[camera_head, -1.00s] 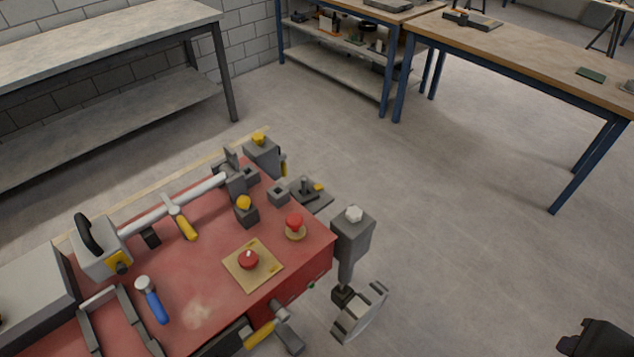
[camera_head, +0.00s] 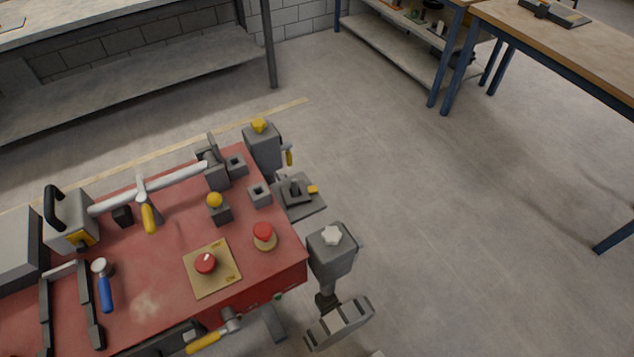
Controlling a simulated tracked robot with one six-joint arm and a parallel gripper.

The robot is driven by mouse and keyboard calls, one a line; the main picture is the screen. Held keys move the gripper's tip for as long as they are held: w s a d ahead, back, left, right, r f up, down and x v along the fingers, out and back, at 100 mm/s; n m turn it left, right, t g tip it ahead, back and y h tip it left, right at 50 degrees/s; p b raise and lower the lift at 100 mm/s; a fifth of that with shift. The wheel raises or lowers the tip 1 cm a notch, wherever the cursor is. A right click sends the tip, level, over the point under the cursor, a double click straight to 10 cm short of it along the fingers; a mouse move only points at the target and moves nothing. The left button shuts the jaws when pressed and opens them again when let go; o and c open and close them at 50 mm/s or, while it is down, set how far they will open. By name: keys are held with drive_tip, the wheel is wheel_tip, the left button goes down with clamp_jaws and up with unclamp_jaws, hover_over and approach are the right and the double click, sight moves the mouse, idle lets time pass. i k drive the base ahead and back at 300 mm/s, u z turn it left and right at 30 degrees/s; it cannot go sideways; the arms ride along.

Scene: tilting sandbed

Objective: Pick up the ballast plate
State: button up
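I cannot tell for certain which thing is the ballast plate. A flat grey plate with a raised dark grip and a yellow tab (camera_head: 298,196) lies low beside the far right end of the red bench (camera_head: 160,270). A dark flat piece (camera_head: 556,14) lies on the wooden table at the top right. My gripper is not in view.
The red bench carries a red knob on a tan plate (camera_head: 205,264), a yellow-knobbed block (camera_head: 219,208), a blue-handled tool (camera_head: 105,288) and a long grey bar (camera_head: 165,186). Open floor (camera_head: 440,220) lies to the right.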

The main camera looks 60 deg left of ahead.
sight(305, 192)
drive_tip(key=i, duration=2)
drive_tip(key=u, duration=3.25)
